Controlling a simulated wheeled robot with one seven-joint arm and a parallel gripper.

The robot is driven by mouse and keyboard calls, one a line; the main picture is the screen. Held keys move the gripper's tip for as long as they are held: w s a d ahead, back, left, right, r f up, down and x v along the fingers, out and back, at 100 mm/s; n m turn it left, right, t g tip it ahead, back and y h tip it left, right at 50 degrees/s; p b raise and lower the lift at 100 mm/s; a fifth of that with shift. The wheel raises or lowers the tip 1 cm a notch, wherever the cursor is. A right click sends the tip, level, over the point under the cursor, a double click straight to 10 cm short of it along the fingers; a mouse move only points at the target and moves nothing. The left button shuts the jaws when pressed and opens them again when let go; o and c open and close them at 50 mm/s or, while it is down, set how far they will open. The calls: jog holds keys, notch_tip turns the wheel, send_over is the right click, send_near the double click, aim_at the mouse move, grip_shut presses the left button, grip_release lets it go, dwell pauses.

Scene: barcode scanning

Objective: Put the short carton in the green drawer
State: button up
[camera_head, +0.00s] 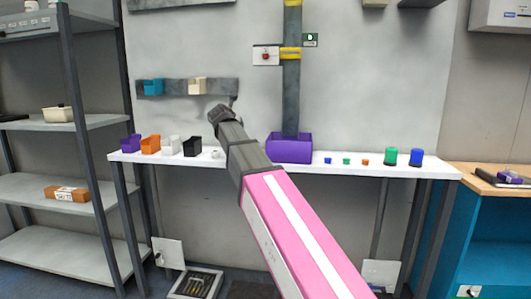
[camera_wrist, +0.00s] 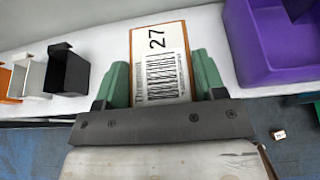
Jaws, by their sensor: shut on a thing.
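My gripper (camera_wrist: 160,85) is shut on a carton (camera_wrist: 160,62) in the wrist view, with a green finger on each side. The carton has orange-brown edges and a white label with a barcode and the number 27. It is over the white table, between a black bin and a purple bin; I cannot tell whether it touches the table. Its full height does not show, so I cannot tell if it is the short one. In the head view my arm hides the carton and fingertips. I make out no green drawer for certain.
The white table (camera_head: 335,168) carries small bins at left, a large purple bin (camera_head: 290,148) and several small coloured pieces at right. A grey shelf rack (camera_head: 60,240) with an orange-and-white box (camera_head: 67,193) stands left. A teal cabinet (camera_head: 490,215) stands right.

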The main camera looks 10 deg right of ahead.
jog(key=w+d+f, duration=0.4)
jog(key=w+d, duration=0.1)
jog(key=w+d+f, duration=0.2)
jog(key=d, duration=0.1)
jog(key=shift+w+f, duration=0.25)
jog(key=shift+f, duration=2.05)
jog(key=o, duration=0.7)
jog(key=shift+f, duration=0.15)
jog(key=o, duration=0.4)
